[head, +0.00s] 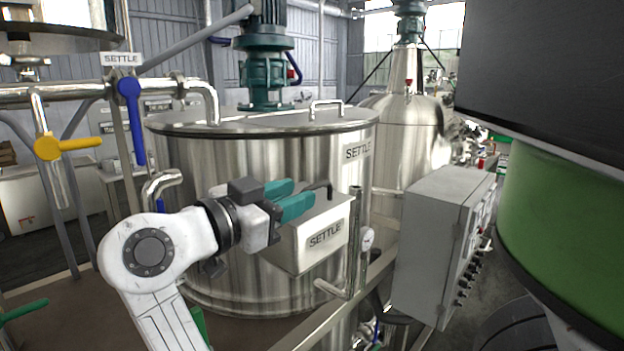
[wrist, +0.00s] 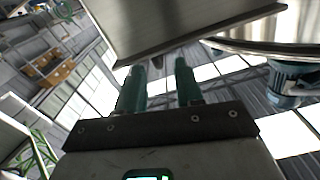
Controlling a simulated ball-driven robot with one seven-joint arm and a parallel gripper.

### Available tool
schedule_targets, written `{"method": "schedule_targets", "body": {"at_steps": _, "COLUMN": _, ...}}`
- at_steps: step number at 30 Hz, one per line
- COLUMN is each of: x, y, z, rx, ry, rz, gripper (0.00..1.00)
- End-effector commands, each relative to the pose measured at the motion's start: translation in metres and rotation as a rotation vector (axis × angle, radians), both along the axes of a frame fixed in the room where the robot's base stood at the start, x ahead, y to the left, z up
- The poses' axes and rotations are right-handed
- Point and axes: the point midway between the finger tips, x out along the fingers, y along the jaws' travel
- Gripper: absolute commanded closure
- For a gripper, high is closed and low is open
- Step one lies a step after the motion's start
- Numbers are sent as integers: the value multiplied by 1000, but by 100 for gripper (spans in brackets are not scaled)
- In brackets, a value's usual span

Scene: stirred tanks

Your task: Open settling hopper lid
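The settling hopper (head: 300,252) is a pale metal box labelled SETTLE on the front of the large steel tank. Its sloping lid (head: 335,201) appears closed, with a dark bar handle (head: 318,186) on top. My gripper (head: 302,193) reaches in from the left, its teal fingers beside the handle in the picture. A grey metal panel, probably part of the hopper (wrist: 190,22), lies just beyond the fingertips. I cannot tell whether the fingers touch the hopper or handle.
The steel tank (head: 215,185) stands directly behind the hopper. A blue-handled valve (head: 131,110) and a yellow-handled valve (head: 60,146) are on the left.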

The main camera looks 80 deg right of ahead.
Motion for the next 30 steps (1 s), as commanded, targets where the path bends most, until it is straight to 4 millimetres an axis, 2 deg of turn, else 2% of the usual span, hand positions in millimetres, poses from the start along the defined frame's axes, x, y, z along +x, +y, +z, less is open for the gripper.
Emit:
{"method": "schedule_targets", "body": {"at_steps": 3, "x": -12, "y": -18, "z": 3, "rx": 2, "ry": 1, "rz": -4, "gripper": 64}}
{"method": "schedule_targets", "body": {"at_steps": 9, "x": -23, "y": -38, "z": 1, "rx": 1, "ry": 2, "rz": -1, "gripper": 64}}
{"method": "schedule_targets", "body": {"at_steps": 21, "x": -27, "y": -44, "z": 0, "rx": 1, "ry": 0, "rz": 1, "gripper": 64}}
{"method": "schedule_targets", "body": {"at_steps": 30, "x": -26, "y": -44, "z": 0, "rx": 1, "ry": 1, "rz": 2, "gripper": 92}}
